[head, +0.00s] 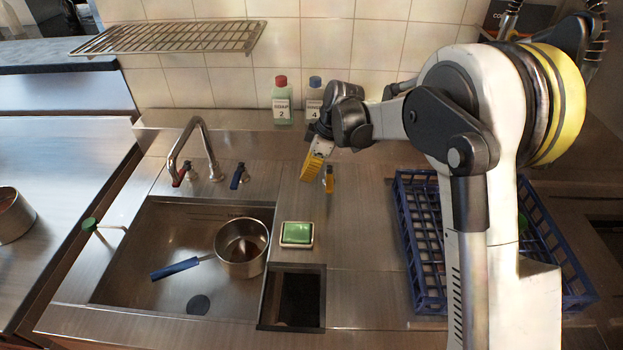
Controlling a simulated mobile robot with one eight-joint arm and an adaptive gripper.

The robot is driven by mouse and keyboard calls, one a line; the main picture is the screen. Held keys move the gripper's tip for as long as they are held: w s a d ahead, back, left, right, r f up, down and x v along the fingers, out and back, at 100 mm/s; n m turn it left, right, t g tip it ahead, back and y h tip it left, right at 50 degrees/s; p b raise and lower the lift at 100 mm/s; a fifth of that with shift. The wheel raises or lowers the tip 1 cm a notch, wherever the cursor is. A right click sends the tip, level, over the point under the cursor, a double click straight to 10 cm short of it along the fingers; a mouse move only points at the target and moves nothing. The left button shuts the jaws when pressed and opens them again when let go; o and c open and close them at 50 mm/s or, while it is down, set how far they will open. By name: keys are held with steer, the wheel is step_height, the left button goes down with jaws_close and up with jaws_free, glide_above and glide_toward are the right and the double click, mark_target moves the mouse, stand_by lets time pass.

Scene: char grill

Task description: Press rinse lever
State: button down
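A thin bent metal lever with a green knob (90,225) stands at the left rim of the sink. No label shows, so I cannot tell for certain that it is the rinse lever. The tap (199,150) behind the sink has a red handle (181,176) and a blue handle (238,176). My gripper (318,180) points down over the steel counter right of the tap, well to the right of the green knob. Its two yellow-tipped fingers appear apart, with nothing seen between them.
The sink (150,225) holds a pot (241,247) with a blue handle. A green sponge or pad (297,234) lies on the counter above a dark opening (298,299). Two bottles (283,104) (314,100) stand at the back wall. A blue rack (428,302) is at right; a wire shelf (170,37) hangs above.

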steer(key=p+v, duration=0.1)
steer(key=v, duration=0.7)
steer(key=shift+s+d, duration=0.1)
steer(key=shift+d, duration=0.15)
steer(key=s+d+r+m+t+h+b, duration=0.1)
steer(key=s+d+r+m+t, duration=0.1)
steer(key=s+d+r+m, duration=0.4)
steer(key=s+d+r+m+t+h+b, duration=0.1)
steer(key=s+d+m+b, duration=0.1)
steer(key=s+d, duration=0.35)
steer(key=s+d+f+m+t, duration=0.1)
steer(key=s+d+m, duration=0.1)
steer(key=s, duration=0.3)
steer(key=s+d+f+m+t+h+b, duration=0.1)
steer(key=s+d+f+m, duration=0.1)
steer(key=s, duration=0.4)
steer(key=s+d+f+m+t+b, duration=0.1)
steer(key=s+d+m, duration=0.1)
steer(key=s+m, duration=0.2)
steer(key=shift+s+d+f+m+t+h, duration=0.3)
steer(key=shift+s+f+t+h, duration=0.1)
steer(key=shift+s, duration=0.7)
